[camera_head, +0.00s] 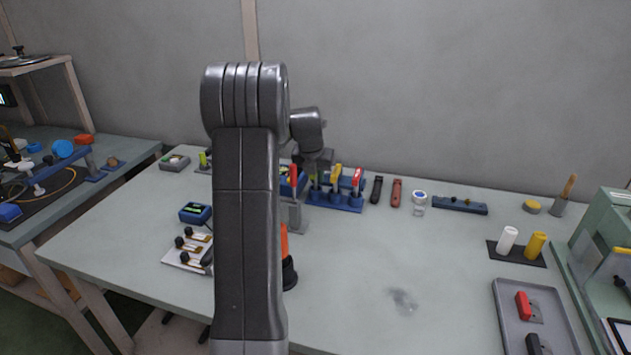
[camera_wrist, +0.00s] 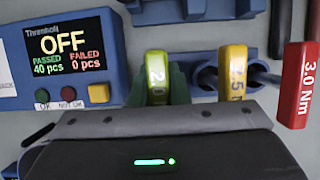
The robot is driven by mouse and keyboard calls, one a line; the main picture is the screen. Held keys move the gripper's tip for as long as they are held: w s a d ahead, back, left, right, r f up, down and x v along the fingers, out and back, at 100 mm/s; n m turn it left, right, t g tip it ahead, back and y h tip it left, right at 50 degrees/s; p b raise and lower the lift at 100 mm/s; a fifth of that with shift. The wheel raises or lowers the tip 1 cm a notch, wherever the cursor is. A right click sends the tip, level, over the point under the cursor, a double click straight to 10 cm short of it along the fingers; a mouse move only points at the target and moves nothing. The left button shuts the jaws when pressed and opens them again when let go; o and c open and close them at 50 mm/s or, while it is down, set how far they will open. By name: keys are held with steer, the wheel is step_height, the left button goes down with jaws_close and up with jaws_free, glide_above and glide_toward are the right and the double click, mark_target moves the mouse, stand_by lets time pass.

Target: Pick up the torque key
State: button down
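Several torque keys stand in a blue rack (camera_head: 350,207) at the back of the table. My gripper (camera_head: 316,165) points down over the rack, at the green key. Dark green shapes flank that key in the wrist view; I cannot tell whether they are fingers or rack. The gripper body hides the lower part, so its opening is unclear.
A blue tester (camera_wrist: 62,55) reading "OFF" stands left of the keys. A grey tray (camera_head: 503,315) is at front right. The table's middle is mostly clear.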

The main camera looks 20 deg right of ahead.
steer(key=shift+r, duration=0.1)
step_height(320, 180, up, 10)
steer(key=shift+f+p, duration=0.1)
steer(key=shift+p, duration=0.4)
